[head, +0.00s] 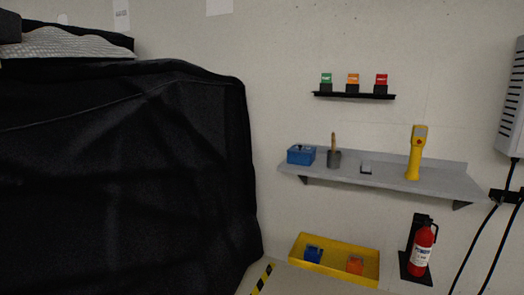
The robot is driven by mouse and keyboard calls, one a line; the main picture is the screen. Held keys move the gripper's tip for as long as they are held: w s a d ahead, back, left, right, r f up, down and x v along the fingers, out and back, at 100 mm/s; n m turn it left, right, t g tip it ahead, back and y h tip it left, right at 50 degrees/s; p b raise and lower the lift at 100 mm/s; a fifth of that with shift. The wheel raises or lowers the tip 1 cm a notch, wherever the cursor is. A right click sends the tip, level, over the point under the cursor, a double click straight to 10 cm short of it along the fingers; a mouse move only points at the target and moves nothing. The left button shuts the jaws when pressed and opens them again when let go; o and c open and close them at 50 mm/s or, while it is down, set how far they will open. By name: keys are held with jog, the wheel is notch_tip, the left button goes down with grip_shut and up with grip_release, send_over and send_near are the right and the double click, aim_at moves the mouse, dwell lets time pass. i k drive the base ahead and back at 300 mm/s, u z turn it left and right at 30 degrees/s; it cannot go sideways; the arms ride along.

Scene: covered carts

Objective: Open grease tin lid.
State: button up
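A small blue box-like tin (301,157) sits at the left end of the grey wall shelf (430,183), in the head view. It looks like the grease tin. A small dark knob shows on its top, and the lid appears to be down, though it is too small to be sure. A grey cup (334,160) holding an upright tan-handled brush (333,142) stands just right of it. My gripper is not in view.
A small grey-white block (366,169) and a yellow handheld device (415,153) stand further right on the shelf. A black-covered cart (120,180) fills the left. Below are a yellow tray (340,277) and a red extinguisher (421,250). Coloured blocks sit on a black ledge (340,95) above.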

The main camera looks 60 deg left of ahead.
aim_at(300, 148)
jog(key=u, duration=1.3)
jog(key=i, duration=1.8)
jog(key=u, duration=0.25)
